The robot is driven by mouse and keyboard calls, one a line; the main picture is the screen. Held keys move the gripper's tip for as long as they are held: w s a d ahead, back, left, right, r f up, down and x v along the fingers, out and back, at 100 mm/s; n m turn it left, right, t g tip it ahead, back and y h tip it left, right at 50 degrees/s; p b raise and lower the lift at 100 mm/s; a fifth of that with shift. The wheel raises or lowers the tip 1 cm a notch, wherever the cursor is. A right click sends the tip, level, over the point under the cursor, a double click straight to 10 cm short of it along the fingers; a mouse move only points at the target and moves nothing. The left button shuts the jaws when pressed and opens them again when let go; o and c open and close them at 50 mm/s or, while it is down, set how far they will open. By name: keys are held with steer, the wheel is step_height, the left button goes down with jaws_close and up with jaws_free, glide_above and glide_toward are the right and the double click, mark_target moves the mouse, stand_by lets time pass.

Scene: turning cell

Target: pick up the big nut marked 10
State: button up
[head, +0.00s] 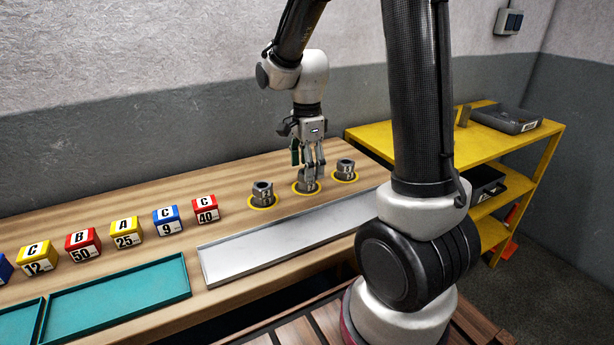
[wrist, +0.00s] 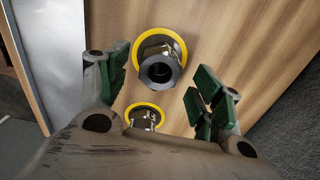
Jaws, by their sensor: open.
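In the wrist view my gripper (wrist: 162,84) is open, with green-padded fingers apart. One upright nut (wrist: 160,66) shows in the gap between them, seemingly ungripped.
A long grey metal tray (head: 290,240) lies in front of the nuts. Several numbered coloured blocks (head: 127,231) stand in a row to the left, behind teal trays (head: 120,298). A yellow shelf (head: 440,140) with dark bins stands right. A wall rises behind the bench.

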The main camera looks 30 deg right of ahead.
steer(key=shift+f, duration=0.8)
steer(key=c, duration=1.2)
steer(key=shift+c, duration=0.2)
